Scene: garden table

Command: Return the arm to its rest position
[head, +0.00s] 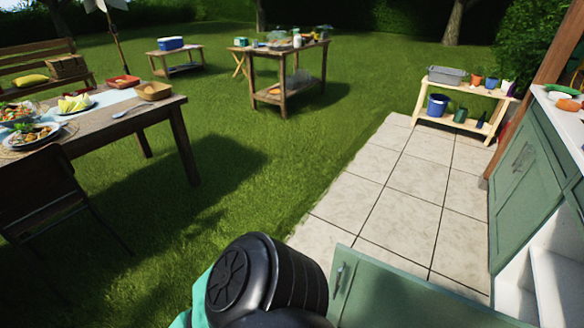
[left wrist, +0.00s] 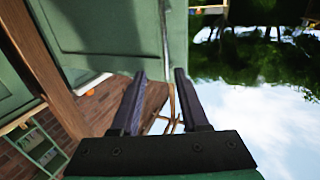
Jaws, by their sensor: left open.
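My left gripper (left wrist: 160,74) shows in the left wrist view with its two dark fingers apart. Nothing is between them. That view is tilted, with sky at the lower right and a green cabinet door (left wrist: 100,28) at the upper left, beyond the fingers. In the head view a black and teal joint of my arm fills the bottom centre, and no gripper fingers show there. My right gripper is in neither view.
A green cabinet door (head: 400,295) stands open at the bottom right, close beside my arm. The green cabinet (head: 520,180) is at the right. A laid table (head: 150,115) is at the left. The paving (head: 410,190) and lawn (head: 260,190) between are clear.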

